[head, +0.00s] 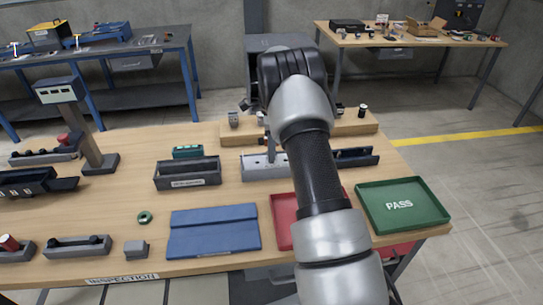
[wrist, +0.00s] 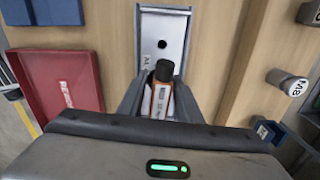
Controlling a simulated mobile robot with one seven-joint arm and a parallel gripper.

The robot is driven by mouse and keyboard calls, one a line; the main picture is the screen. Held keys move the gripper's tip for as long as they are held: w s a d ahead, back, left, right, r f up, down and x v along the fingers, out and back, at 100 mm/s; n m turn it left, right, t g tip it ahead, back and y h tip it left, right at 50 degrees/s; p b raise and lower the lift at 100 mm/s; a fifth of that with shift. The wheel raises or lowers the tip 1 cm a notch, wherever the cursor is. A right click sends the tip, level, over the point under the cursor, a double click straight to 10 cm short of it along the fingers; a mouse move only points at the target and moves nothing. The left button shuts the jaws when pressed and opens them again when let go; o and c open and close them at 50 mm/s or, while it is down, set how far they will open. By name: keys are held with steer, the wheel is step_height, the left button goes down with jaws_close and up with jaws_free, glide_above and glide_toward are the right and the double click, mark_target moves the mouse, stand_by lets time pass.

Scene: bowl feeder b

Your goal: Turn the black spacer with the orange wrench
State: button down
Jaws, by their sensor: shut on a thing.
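In the wrist view my gripper (wrist: 161,100) is shut on a narrow orange-edged piece with a white label, which I take as the orange wrench (wrist: 158,108). A black round piece (wrist: 164,70) shows at its far end; I cannot tell whether this is the black spacer or part of the tool. Just beyond it lies a grey metal plate (wrist: 162,22) with a dark round hole. In the head view the arm hides most of my gripper and what it holds. The grey labelled fixture (head: 255,170) shows beside the arm there.
A wooden riser (head: 225,131) with small cylinders stands behind. A red tray (head: 283,225), a green PASS tray (head: 420,222), a blue mat (head: 213,245) and a dark grey bin (head: 187,181) lie around the arm. A grey post stand (head: 88,145) rises at left.

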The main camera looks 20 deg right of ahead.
steer(key=shift+r+p, duration=1.35)
steer(key=shift+r, duration=1.15)
